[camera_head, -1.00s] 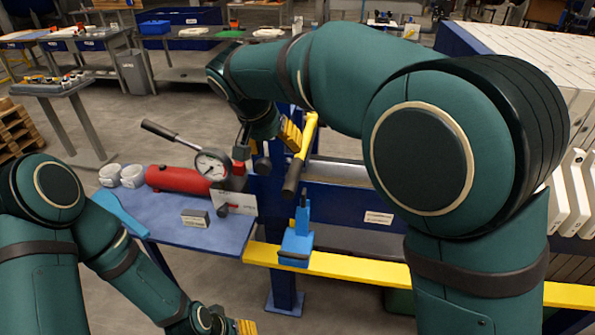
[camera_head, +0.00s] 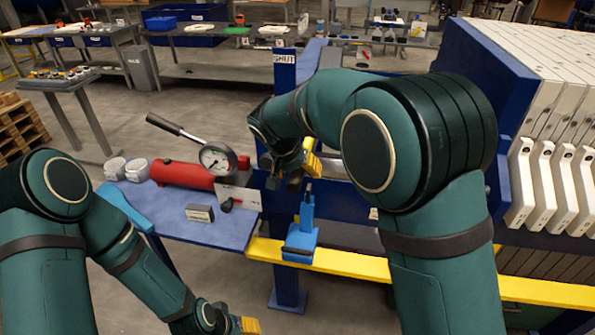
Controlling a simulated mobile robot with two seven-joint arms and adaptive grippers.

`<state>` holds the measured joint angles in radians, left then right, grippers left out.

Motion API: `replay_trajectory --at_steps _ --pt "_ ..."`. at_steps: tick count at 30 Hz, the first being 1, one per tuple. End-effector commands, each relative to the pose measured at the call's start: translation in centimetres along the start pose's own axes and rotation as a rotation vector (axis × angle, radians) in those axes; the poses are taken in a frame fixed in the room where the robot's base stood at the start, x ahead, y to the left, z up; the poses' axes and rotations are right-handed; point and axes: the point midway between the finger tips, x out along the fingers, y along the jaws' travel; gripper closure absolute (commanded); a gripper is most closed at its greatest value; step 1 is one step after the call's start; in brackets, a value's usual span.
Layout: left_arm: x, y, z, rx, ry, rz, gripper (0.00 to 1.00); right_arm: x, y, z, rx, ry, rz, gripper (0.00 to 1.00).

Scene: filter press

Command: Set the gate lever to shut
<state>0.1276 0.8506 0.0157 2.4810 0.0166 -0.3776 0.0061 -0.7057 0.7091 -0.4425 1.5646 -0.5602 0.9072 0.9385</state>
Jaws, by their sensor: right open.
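The gate lever, a yellow bar with a black grip in the earlier view, is now mostly hidden behind my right arm and gripper. A dark grip end (camera_head: 295,181) shows just below the gripper. My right gripper (camera_head: 293,170) is open and points down at this spot; contact with the lever cannot be told. A blue post with a white SHUT label (camera_head: 285,58) stands behind it. My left gripper (camera_head: 238,325) is low at the bottom edge, partly cut off; its jaws cannot be made out.
White filter plates (camera_head: 545,190) stand at right.

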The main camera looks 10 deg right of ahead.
Motion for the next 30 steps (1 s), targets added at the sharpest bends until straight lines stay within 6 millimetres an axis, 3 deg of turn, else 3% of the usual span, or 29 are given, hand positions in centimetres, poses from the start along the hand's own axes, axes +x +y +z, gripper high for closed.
replay_trajectory --at_steps 6,9,12,20,30 --pt "0.0 0.0 0.0 0.000 0.000 0.000 0.45 0.0 0.0 0.0 0.000 0.000 0.000 0.36" --pt "0.0 0.0 0.0 0.000 0.000 0.000 0.45 0.0 0.0 0.0 0.000 -0.001 0.001 0.71" --pt "0.0 0.0 0.0 0.000 0.000 0.000 0.45 0.0 0.0 0.0 0.000 -0.001 0.001 1.00" --pt "-0.2 0.1 0.0 0.000 0.000 0.000 0.45 -0.1 0.1 -0.1 0.000 -0.004 0.001 1.00" --pt "-4.6 1.5 -0.6 0.001 0.001 0.009 0.45 -2.9 0.8 -1.8 -0.011 -0.080 -0.002 1.00"
